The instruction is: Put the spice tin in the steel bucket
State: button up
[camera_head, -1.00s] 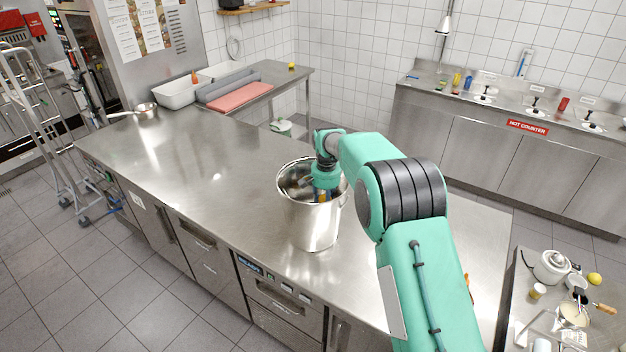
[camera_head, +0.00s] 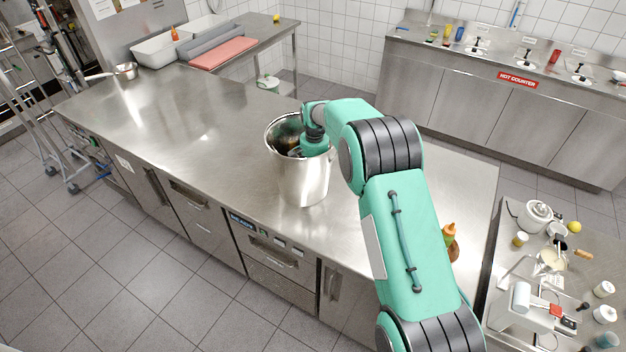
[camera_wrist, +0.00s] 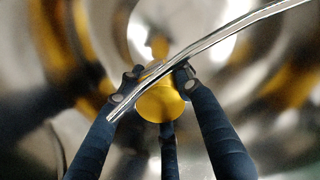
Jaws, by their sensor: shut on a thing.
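The steel bucket (camera_head: 305,183) stands upright on the long steel counter, with its mouth open upward. My gripper (camera_wrist: 158,90) reaches down into the bucket, and its fingers are hidden by the bucket wall in the head view. In the wrist view, the dark fingers are shut on a round yellow thing (camera_wrist: 160,104), which I take to be the spice tin. The bucket's shiny curved inside surrounds it. A thin metal bar, likely the bucket's handle, crosses in front of the fingers. I cannot tell whether the tin touches the bottom.
The counter (camera_head: 190,130) is clear left of the bucket. A saucepan (camera_head: 126,71) sits at its far left end. An orange-capped bottle (camera_head: 449,236) stands right of my arm. A cluttered side table (camera_head: 510,255) is at the right. A red board (camera_head: 223,53) lies at the back.

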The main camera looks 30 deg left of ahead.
jog(key=shift+f, duration=1)
jog(key=shift+f, duration=0.15)
jog(key=shift+f, duration=1.75)
jog(key=shift+f, duration=0.15)
jog(key=o, duration=1.1)
jog(key=shift+o, duration=0.3)
notch_tip(320, 180, up, 12)
jog(key=shift+r, duration=0.2)
